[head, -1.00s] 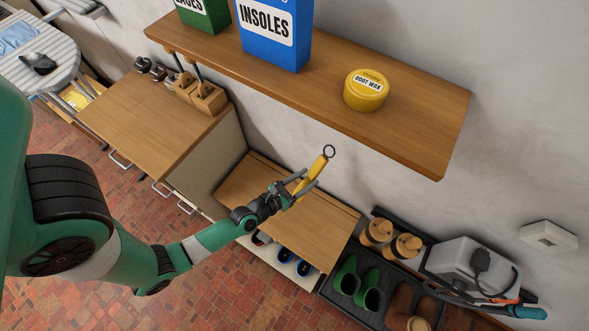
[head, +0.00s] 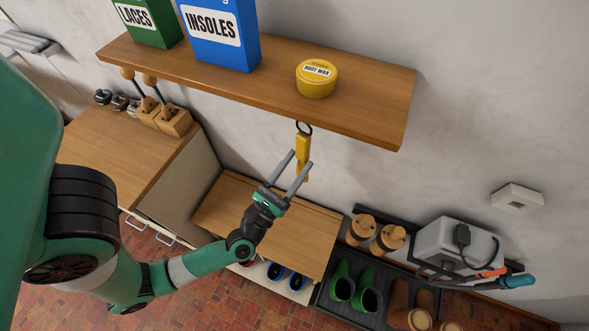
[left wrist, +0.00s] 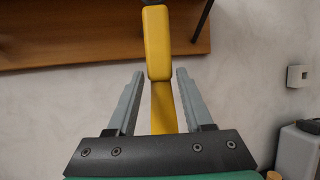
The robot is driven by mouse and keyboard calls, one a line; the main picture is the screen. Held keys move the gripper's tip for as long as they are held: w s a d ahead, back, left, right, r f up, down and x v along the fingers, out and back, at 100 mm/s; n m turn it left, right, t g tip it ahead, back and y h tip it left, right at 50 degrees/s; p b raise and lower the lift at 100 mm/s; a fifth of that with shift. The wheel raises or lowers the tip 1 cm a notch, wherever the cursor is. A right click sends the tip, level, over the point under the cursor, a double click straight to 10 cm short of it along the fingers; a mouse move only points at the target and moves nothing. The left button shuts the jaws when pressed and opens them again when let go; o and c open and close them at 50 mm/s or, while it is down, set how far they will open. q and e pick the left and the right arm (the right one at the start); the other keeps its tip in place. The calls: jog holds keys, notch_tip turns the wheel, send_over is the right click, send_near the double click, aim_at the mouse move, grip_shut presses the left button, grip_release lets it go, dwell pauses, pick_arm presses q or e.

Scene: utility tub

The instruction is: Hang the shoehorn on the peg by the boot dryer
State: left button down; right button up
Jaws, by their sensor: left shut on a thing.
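The yellow shoehorn (head: 303,145) has a dark ring at its top and stands roughly upright. My left gripper (head: 300,158) is shut on it, with one grey finger on each side. In the head view the ring overlaps the front edge of the wooden shelf (head: 360,118). In the left wrist view the shoehorn (left wrist: 157,45) rises between the fingers (left wrist: 153,82), and its top is cut off by the frame. I cannot make out a free peg by the grey box with a plug (head: 445,240), which looks like the boot dryer. My right gripper is not in view.
The shelf carries a yellow boot wax tin (head: 316,82), a blue insoles box (head: 222,40) and a green laces box (head: 145,22). Below are a low wooden bench (head: 240,215) and a boot tray (head: 330,290) with boots. A dark bar (left wrist: 203,18) shows under the shelf.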

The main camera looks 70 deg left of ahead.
pick_arm(q)
jog(key=w+a+f+b, duration=0.2)
jog(key=w+a+b, duration=0.4)
jog(key=a, duration=0.1)
jog(key=shift+w+a+f, duration=0.15)
jog(key=shift+a+f, duration=0.1)
jog(key=shift+a, duration=0.15)
dwell(0.7)
dwell(0.5)
jog(key=shift+c, duration=1.1)
grip_release()
jog(key=shift+f, duration=0.1)
jog(key=b+v, duration=0.2)
jog(key=v, duration=0.9)
jog(key=shift+s+d, duration=0.15)
jog(key=shift+s, duration=0.1)
